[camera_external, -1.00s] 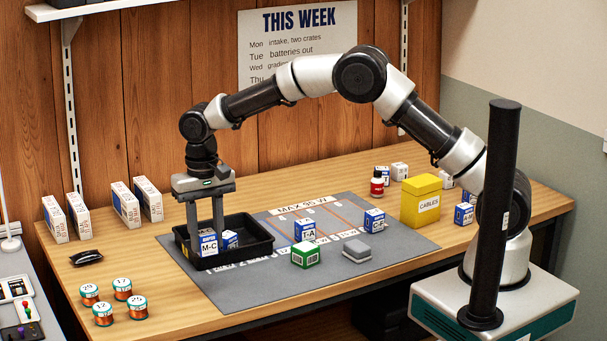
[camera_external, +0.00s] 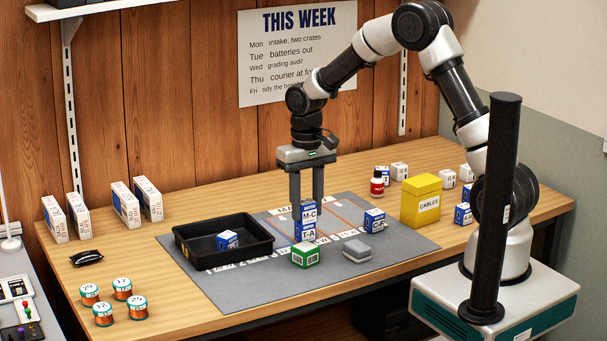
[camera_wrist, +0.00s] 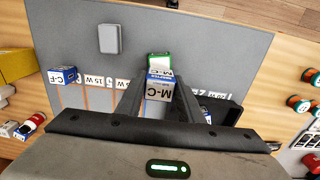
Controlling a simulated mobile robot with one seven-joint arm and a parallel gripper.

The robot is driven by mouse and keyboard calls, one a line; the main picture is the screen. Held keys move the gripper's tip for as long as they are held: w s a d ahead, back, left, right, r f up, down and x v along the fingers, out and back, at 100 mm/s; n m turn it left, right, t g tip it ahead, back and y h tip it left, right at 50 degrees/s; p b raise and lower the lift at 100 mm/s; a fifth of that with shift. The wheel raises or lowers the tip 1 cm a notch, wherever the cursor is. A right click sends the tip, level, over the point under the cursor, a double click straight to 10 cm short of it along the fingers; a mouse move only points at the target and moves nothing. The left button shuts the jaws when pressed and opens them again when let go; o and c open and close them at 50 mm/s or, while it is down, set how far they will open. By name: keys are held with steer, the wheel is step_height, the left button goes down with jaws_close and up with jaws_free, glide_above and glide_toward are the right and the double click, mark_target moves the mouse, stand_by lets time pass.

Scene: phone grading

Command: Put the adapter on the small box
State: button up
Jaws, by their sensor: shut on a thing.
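The adapter, a blue and white box marked M-C (camera_external: 308,215), is upright between the fingers of my gripper (camera_external: 307,203), which is shut on it. It also shows between the fingers in the wrist view (camera_wrist: 159,88). In the outside view it appears directly above the blue and white box marked T-A (camera_external: 305,236), covering its top; I cannot tell whether they touch. A small green and white box (camera_external: 306,256) stands just in front of T-A. In the wrist view the green box (camera_wrist: 160,58) is partly hidden behind the held adapter.
A black tray (camera_external: 262,248) at left holds another blue box (camera_external: 228,240). A grey block (camera_external: 356,250) and a C-F box (camera_external: 374,220) stand right on the grey mat (camera_external: 240,292). A yellow CABLES box (camera_external: 421,201) is farther right. The mat's front is clear.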

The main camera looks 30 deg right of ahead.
mark_target(307, 202)
steer(key=shift+f+b, duration=0.3)
steer(key=shift+f, duration=2.7)
steer(key=shift+f, duration=0.2)
steer(key=o, duration=1)
steer(key=shift+o, duration=0.2)
step_height(307, 202, up, 13)
steer(key=shift+f+p, duration=0.2)
steer(key=shift+p, duration=0.55)
